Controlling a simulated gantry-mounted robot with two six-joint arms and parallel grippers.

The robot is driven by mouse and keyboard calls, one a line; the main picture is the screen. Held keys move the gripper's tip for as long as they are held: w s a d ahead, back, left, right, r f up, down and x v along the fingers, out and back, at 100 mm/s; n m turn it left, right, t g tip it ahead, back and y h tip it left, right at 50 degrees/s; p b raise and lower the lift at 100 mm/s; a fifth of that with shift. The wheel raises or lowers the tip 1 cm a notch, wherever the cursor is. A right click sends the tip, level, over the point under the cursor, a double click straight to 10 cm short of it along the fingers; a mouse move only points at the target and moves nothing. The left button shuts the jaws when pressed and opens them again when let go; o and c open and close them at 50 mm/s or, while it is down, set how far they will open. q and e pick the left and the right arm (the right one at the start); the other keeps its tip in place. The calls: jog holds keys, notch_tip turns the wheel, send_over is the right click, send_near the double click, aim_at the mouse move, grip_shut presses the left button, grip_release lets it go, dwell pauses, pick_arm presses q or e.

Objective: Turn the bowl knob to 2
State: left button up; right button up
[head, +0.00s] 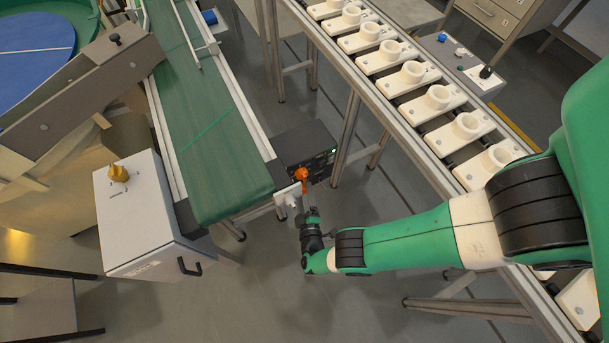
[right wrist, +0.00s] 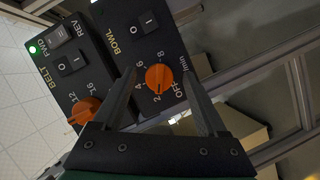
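The control box (head: 306,146) stands on the floor side of the green conveyor's end in the head view. In the right wrist view its black panel (right wrist: 110,50) shows close up. The orange bowl knob (right wrist: 158,78) sits under the BOWL label, with marks OFF, 2, 4, 6 and 8 around it. Its pale pointer line seems to face the 2 at the bottom. My right gripper (right wrist: 159,74) is open, one finger on each side of the bowl knob, with a visible gap on both sides. Contact with the panel cannot be told. My left gripper is not in view.
An orange belt knob (right wrist: 83,109), partly hidden by my gripper, and rocker switches (right wrist: 145,22) share the panel. The green conveyor (head: 215,140) is on the left, beside a white cabinet (head: 140,215). A rack of white holders (head: 437,98) runs along the right.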

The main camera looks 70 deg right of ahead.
jog(key=p+v, duration=0.2)
jog(key=v, duration=0.9)
jog(key=shift+s+a, duration=0.2)
jog(key=shift+a, duration=0.05)
jog(key=shift+r, duration=0.1)
